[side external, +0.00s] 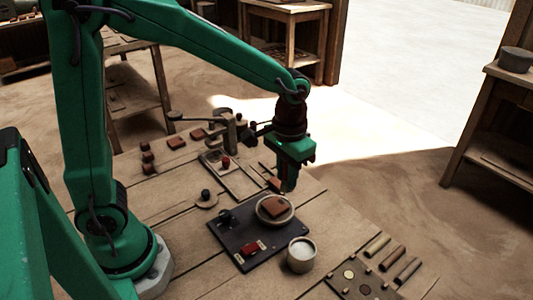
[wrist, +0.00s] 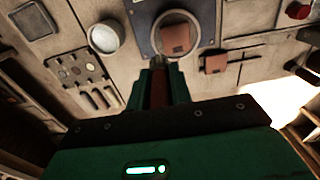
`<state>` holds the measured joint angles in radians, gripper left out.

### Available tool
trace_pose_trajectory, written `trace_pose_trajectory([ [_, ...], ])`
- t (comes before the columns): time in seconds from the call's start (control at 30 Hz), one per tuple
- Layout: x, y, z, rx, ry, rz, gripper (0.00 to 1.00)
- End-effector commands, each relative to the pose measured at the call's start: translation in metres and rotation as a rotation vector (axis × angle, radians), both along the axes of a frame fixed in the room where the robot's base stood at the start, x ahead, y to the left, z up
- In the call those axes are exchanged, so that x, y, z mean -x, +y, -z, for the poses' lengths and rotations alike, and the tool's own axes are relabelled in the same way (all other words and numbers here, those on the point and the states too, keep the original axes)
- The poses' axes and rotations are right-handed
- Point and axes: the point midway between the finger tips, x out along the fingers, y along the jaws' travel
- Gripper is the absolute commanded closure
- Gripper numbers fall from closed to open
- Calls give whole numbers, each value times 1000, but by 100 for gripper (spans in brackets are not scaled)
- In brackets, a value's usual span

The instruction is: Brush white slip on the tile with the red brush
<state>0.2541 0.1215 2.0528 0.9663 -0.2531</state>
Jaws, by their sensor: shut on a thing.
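My gripper (side external: 289,184) hangs above the far side of the tile's round holder. In the wrist view my gripper (wrist: 160,84) is shut on the red brush (wrist: 159,88), whose red handle shows between the green fingers with a pale tip beyond. I cannot make out the brush in the side view. The brown square tile (side external: 275,207) lies in a pale round dish (side external: 261,217) on a dark board; the tile also shows in the wrist view (wrist: 175,38), just beyond the brush tip. The cup of white slip (side external: 301,254) stands near the board; it also shows in the wrist view (wrist: 104,38).
The dark board (side external: 231,240) also carries a red block (side external: 249,249) and a dark knob. A rack (side external: 347,283) with several discs and nearby rods lies at the front right. A wooden frame, a post and loose tiles stand toward the back.

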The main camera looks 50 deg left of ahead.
Motion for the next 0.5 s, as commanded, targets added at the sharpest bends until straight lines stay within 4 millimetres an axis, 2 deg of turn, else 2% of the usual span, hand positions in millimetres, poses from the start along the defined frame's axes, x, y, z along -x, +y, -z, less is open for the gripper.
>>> trace_pose_trajectory([
  [0.5,0,0,44,-1,3,0,100],
])
